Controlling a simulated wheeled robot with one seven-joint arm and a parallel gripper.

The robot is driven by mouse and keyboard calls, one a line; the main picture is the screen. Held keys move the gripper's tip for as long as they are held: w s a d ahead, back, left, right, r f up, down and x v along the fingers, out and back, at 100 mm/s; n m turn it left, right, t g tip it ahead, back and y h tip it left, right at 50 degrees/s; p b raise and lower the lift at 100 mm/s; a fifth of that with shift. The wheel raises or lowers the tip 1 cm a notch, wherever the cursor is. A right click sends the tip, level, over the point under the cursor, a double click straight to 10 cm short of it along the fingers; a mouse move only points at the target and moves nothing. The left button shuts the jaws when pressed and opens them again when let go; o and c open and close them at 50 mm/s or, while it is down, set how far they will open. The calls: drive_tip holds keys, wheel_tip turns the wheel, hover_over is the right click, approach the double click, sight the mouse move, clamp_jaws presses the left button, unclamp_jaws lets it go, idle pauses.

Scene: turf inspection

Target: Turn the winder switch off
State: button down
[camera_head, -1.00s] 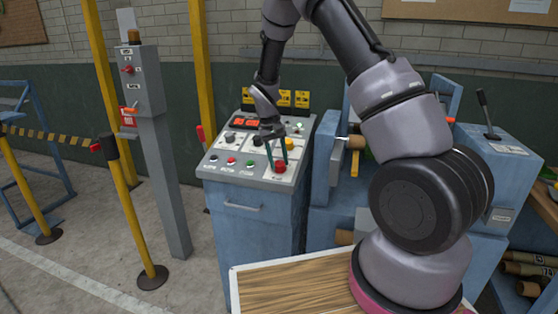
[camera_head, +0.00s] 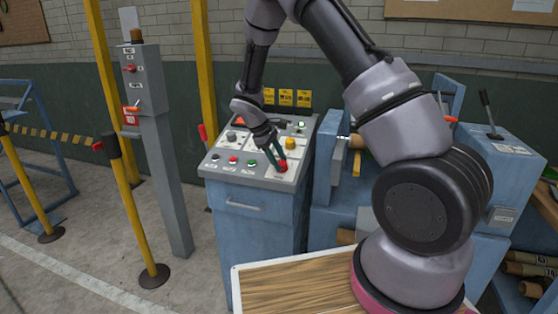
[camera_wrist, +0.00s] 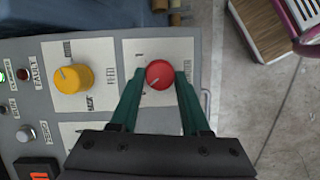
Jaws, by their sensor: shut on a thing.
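A round red knob (camera_wrist: 159,75) with a short white mark sits on a white label plate of the grey control panel (camera_wrist: 25,60). It also shows near the panel's front right corner in the head view (camera_head: 283,166). My gripper (camera_wrist: 160,80) has its green fingers on either side of the red knob, shut on it. In the head view my gripper (camera_head: 278,163) reaches down onto the panel from above. A yellow knob (camera_wrist: 72,79) sits on the plate beside it. The print on the red knob's plate is mostly hidden or too small to read.
The panel tops a blue cabinet (camera_head: 250,225). Several small buttons line its left front, and a grey knob (camera_wrist: 24,134) sits nearby. A grey post with a switch box (camera_head: 143,80) stands to the left. A wooden-topped surface (camera_head: 290,290) lies in front.

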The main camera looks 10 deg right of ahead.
drive_tip(key=shift+n, duration=0.6)
drive_tip(key=shift+c, duration=1.9)
unclamp_jaws()
drive_tip(key=v, duration=1)
drive_tip(key=shift+s+a+r, duration=0.25)
drive_tip(key=shift+a, duration=0.05)
